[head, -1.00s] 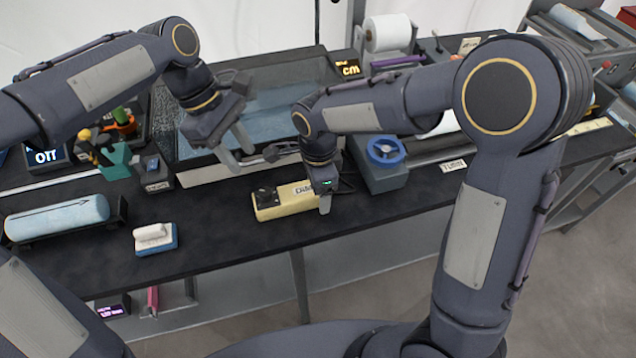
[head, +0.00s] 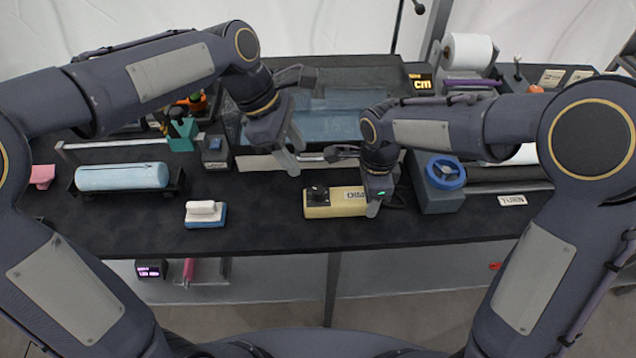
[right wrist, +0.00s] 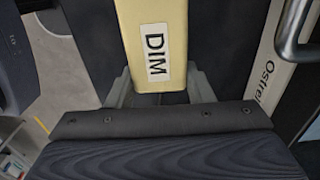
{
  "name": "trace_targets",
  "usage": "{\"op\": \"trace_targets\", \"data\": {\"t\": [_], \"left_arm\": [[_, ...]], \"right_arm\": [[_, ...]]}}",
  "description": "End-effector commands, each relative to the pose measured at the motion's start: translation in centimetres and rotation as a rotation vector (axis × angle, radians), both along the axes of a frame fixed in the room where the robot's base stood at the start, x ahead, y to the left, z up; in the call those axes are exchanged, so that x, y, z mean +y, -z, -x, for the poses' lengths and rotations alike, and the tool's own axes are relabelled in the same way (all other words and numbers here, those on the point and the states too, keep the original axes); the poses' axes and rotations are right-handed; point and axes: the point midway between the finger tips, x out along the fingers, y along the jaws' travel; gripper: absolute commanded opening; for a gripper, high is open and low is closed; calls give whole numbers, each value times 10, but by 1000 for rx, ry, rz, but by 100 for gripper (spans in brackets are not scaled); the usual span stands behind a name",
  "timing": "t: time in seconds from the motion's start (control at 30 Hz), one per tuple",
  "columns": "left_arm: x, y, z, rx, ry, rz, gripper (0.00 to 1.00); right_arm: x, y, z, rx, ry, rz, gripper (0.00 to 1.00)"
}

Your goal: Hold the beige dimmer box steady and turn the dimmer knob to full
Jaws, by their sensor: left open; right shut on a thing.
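The beige dimmer box (head: 334,208) lies on the dark worktop, with a black dimmer knob (head: 317,193) on its left end and a DIM label on its right part. My right gripper (head: 374,204) is at the right end of the box, shut on it. In the right wrist view the box (right wrist: 153,30) runs between the two fingers (right wrist: 162,88); the knob is out of that view. My left gripper (head: 296,160) is open and empty, above and behind the box, a little left of the knob and apart from it.
A blue handwheel (head: 445,171) on a grey block stands to the right. A clear-walled tank (head: 330,115) is behind. A blue and white brush (head: 206,213) and a light-blue roll (head: 122,177) lie to the left. The worktop between brush and box is clear.

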Motion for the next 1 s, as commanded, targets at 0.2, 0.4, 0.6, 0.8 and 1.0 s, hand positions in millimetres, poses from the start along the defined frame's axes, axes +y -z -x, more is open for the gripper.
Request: {"op": "trace_targets", "data": {"t": [0.2,0.4,0.6,0.8,1.0], "left_arm": [[-17,42,3,5,5,-4,46],[-31,75,4,3,5,-2,46],[-38,92,4,1,4,-2,46],[-39,95,4,-1,4,-1,46],[-39,95,4,-1,4,-1,38]], "right_arm": [[0,0,0,-1,0,0,21],[0,0,0,-1,0,0,21],[0,0,0,-1,0,0,21],[0,0,0,-1,0,0,21],[0,0,0,-1,0,0,21]]}}
